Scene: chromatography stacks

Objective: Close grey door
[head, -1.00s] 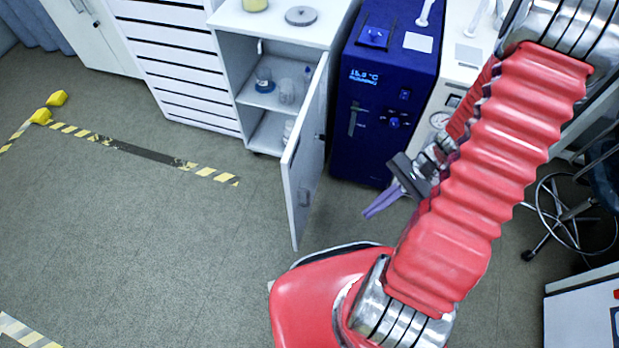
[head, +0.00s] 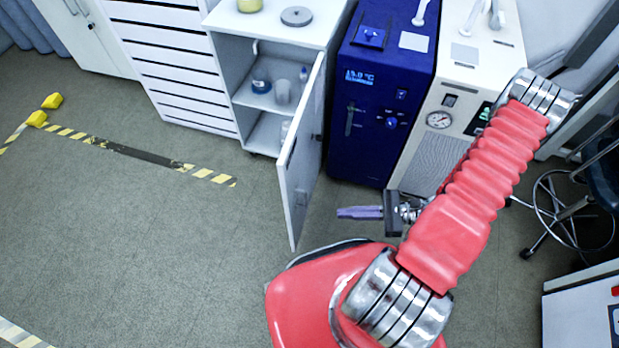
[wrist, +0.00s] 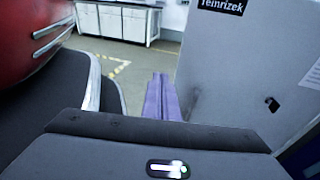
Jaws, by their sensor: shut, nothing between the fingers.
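The grey door (head: 299,160) stands open on the low cabinet (head: 270,30), hinged at the cabinet's right side and swung out toward me. Its flat face fills the right of the wrist view (wrist: 235,85), with a small dark latch on it. My gripper (head: 345,213) is to the right of the door in the head view, its purple fingers together and pointing left toward the door's face. In the wrist view the fingers (wrist: 161,97) are shut and empty, left of the door's face. No contact with the door is visible.
A blue instrument (head: 375,110) and a white instrument with a gauge (head: 440,125) stand right of the cabinet. Glassware (head: 281,92) sits on the cabinet shelf. The floor left of the door is clear, with striped tape (head: 150,155). A stool (head: 560,215) is at right.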

